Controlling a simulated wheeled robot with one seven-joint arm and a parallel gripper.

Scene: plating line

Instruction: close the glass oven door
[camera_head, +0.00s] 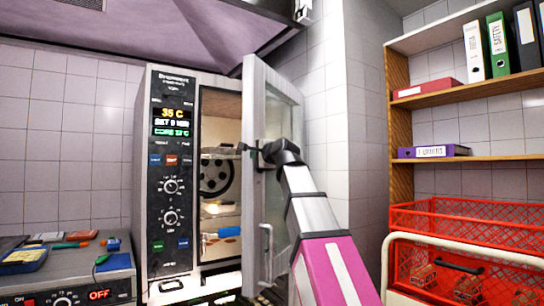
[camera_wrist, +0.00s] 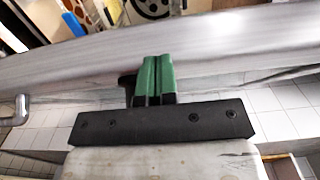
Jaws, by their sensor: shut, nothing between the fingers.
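The oven (camera_head: 172,180) stands against the tiled wall. Its glass door (camera_head: 255,200) is open, swung out toward me at the right of the opening, with a vertical handle (camera_head: 267,255) low on it. My gripper (camera_head: 256,147) is at the upper middle of the door frame, in front of its outer side. In the wrist view my green fingertips (camera_wrist: 158,62) are together and empty, right at the light door frame (camera_wrist: 230,40). The door handle (camera_wrist: 15,112) shows at the left there. Whether the fingertips touch the frame I cannot tell.
Inside the oven are a round fan (camera_head: 215,175) and racks with a blue-handled item (camera_head: 222,235). A wooden shelf (camera_head: 470,88) with binders and a red basket (camera_head: 440,220) stand at the right. A device with an OFF display (camera_head: 98,294) is at the lower left.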

